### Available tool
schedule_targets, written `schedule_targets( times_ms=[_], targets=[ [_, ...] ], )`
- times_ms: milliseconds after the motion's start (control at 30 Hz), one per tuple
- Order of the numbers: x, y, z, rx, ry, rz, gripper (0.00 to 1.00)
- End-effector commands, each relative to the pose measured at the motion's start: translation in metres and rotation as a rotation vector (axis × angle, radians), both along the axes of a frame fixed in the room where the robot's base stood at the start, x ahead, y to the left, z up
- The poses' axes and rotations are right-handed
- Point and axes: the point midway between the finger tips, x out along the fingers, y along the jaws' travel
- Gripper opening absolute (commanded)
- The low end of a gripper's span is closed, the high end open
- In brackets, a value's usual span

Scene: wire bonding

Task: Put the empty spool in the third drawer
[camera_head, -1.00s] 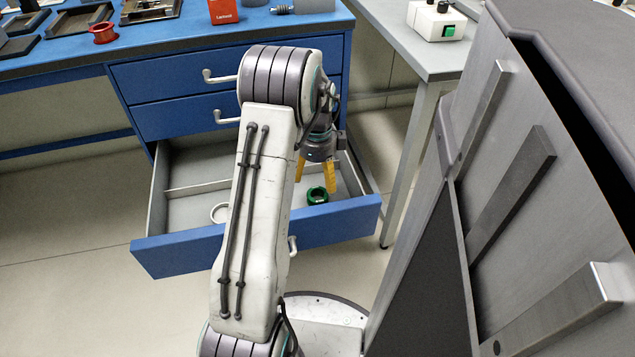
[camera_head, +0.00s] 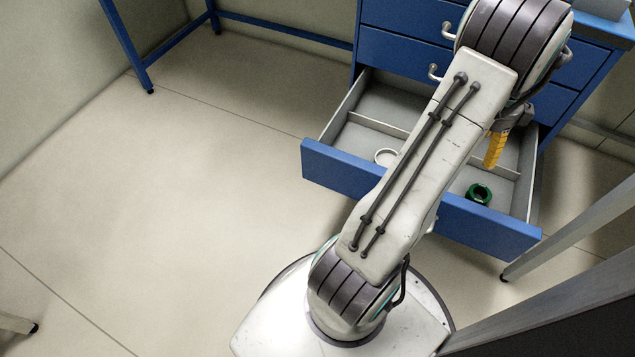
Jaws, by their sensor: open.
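The third drawer (camera_head: 345,170) is pulled out below two shut blue drawers. A green spool (camera_head: 479,194) lies in its right front part, near the front panel. A pale ring-shaped item, perhaps a spool (camera_head: 386,157), lies further left in the drawer, partly beside my arm's edge. I cannot tell which of the two is the empty spool. My gripper (camera_head: 493,160) hangs over the right part of the drawer, apart from the green spool. It is open, with a yellow finger showing; the other finger is mostly hidden. Nothing shows in its jaws.
Thin dividers (camera_head: 380,126) split the drawer. The shut drawers (camera_head: 400,62) with light handles stand above it. A grey table leg (camera_head: 570,238) stands close to the drawer's right. The floor (camera_head: 210,200) to the left is clear. The bench top is mostly out of view.

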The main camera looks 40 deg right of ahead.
Motion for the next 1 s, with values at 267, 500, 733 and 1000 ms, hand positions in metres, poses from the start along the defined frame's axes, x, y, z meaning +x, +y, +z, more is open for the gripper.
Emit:
schedule_targets(
  times_ms=[267,500,733,1000],
  targets=[
    [0.143,0.11,0.059,-0.061,0.003,0.853,0.78],
    [0.197,0.239,0.09,-0.124,0.008,1.618,0.78],
    [0.191,0.348,0.101,-0.203,0.012,2.308,0.78],
    [0.158,0.416,0.098,-0.289,0.017,2.864,0.78]
  ],
)
